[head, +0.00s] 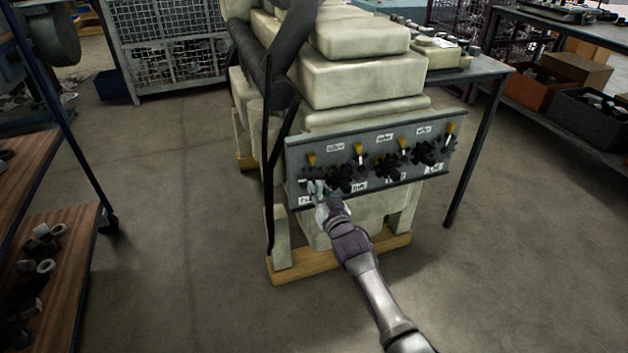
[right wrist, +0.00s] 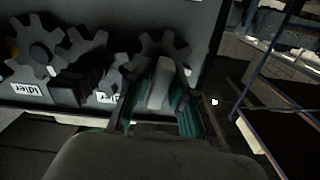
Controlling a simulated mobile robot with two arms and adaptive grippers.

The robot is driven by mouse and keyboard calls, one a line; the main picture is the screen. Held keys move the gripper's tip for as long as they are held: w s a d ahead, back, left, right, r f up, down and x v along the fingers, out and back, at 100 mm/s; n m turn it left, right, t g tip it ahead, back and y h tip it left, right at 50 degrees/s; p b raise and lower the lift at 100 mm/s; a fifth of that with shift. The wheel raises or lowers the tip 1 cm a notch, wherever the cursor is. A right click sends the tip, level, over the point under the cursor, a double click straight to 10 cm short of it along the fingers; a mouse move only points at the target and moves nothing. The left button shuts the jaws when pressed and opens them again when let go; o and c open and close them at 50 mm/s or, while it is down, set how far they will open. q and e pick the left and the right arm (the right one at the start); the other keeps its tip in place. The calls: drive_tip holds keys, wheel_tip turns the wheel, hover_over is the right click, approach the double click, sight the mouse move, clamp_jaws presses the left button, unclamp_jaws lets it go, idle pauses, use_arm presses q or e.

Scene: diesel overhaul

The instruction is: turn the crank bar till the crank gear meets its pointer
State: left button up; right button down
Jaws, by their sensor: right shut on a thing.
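A grey panel (head: 372,150) on the front of the pale engine block carries a row of dark toothed gears with yellow pointers above them. The leftmost gear (head: 311,173), apparently the crank gear, sits under the leftmost pointer (head: 311,159); whether a mark on it lines up is too small to tell. My right gripper (head: 318,188) is at this gear's lower edge. In the right wrist view its teal-padded fingers are shut on a pale grey bar (right wrist: 161,82), apparently the crank bar, in front of a dark gear (right wrist: 165,45). My left gripper is out of view.
More dark gears (head: 386,166) sit close to the right along the panel, with small white labels. The engine stands on wooden blocks (head: 300,268). A table (head: 490,68) with parts is behind right, and a shelf (head: 30,250) is at the left. Open floor lies in front.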

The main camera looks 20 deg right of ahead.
drive_tip(key=shift+m+p, duration=0.5)
drive_tip(key=shift+m, duration=0.7)
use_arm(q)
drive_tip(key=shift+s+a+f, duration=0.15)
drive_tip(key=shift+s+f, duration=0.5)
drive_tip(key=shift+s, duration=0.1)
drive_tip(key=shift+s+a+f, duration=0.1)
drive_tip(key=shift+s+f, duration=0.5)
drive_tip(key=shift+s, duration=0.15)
use_arm(e)
drive_tip(key=shift+m, duration=0.7)
drive_tip(key=shift+m+p, duration=0.35)
drive_tip(key=shift+m, duration=1.45)
drive_tip(key=c, duration=0.7)
unclamp_jaws()
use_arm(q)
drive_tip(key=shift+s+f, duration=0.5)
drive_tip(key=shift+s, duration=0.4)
